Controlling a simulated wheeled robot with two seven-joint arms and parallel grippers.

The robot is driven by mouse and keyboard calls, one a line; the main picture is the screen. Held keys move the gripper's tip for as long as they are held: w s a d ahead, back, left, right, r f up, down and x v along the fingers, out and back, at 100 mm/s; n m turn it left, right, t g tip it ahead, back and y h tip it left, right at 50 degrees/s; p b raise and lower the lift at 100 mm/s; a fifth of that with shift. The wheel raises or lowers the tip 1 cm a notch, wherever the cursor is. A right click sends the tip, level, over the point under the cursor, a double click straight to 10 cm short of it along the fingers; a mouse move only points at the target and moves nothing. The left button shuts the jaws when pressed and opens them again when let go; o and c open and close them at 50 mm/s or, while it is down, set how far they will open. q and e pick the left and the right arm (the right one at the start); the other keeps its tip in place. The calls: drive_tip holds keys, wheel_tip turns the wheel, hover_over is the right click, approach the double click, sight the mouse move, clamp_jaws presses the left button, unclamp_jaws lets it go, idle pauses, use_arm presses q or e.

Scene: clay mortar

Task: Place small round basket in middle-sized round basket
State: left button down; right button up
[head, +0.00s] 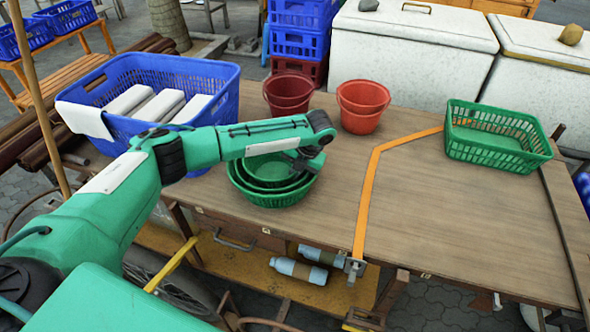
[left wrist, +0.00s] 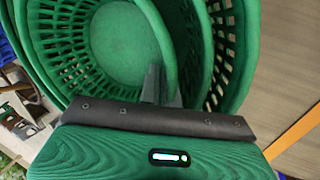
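Green round baskets sit one inside another near the table's front edge. The small round basket (head: 262,168) is innermost, inside the middle-sized round basket (head: 240,178), with a larger green rim (head: 270,200) outside. In the left wrist view the small basket (left wrist: 125,45) fills the upper middle, with the middle-sized basket's wall (left wrist: 200,50) to its right. My left gripper (head: 301,163) is at the small basket's right rim. Its dark fingers (left wrist: 157,88) sit close together at that rim and appear shut on it; the fingertips are partly hidden. My right gripper is in neither view.
A blue crate (head: 225,95) with white blocks stands at the left. Two red buckets (head: 362,108) stand behind the baskets. A green rectangular basket (head: 500,152) is at the right. The table's middle right (head: 440,220) is clear, crossed by an orange strip (head: 367,200).

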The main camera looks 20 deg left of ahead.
use_arm(q)
drive_tip(key=c, duration=1.9)
unclamp_jaws()
drive_tip(key=shift+w+r, duration=0.1)
drive_tip(key=shift+r, duration=0.2)
drive_tip(key=b+v, duration=0.1)
drive_tip(key=v, duration=1.1)
drive_tip(key=shift+r, duration=0.35)
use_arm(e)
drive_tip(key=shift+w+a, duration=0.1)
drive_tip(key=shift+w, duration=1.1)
use_arm(q)
drive_tip(key=shift+f, duration=0.1)
